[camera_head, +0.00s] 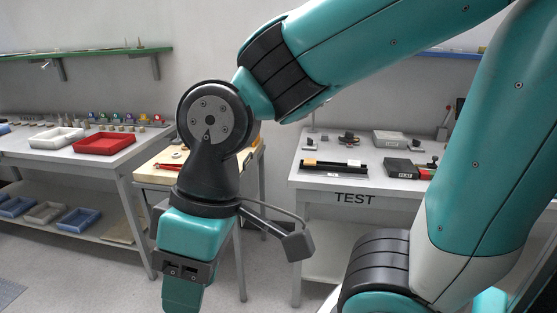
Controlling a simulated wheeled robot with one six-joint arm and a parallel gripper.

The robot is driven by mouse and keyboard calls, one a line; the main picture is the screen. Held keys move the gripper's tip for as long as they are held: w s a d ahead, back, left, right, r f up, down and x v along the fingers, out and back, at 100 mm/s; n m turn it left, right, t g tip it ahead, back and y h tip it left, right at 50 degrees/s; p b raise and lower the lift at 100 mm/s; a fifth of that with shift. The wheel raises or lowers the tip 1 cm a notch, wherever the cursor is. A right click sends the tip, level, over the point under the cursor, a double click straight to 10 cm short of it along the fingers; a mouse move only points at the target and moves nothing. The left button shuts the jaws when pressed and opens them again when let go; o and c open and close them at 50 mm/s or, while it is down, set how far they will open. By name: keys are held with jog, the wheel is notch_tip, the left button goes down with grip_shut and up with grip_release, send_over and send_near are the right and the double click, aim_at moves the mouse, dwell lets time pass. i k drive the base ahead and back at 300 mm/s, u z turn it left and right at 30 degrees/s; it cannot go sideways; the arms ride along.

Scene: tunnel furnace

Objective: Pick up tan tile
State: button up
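A small tan piece (310,162), which looks like the tan tile, sits at the left end of a black strip-like holder (333,169) on the table marked TEST (355,198). My gripper (183,290) hangs at the lower left, in front of and below the wooden-topped table, well apart from the tan piece. Its fingertips cannot be made out, so its opening and anything in it are hidden.
The left table holds a white tray (57,138), a red tray (104,144) and several small parts. A wooden-topped table (150,175) with a red tool stands between. A dark box (401,168) and a grey box (389,138) are on the TEST table. My arm covers its right side.

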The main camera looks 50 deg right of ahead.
aim_at(308, 161)
jog(key=z, duration=0.1)
jog(key=i, duration=0.75)
jog(key=z, duration=0.85)
jog(key=i, duration=0.6)
jog(key=z, duration=0.5)
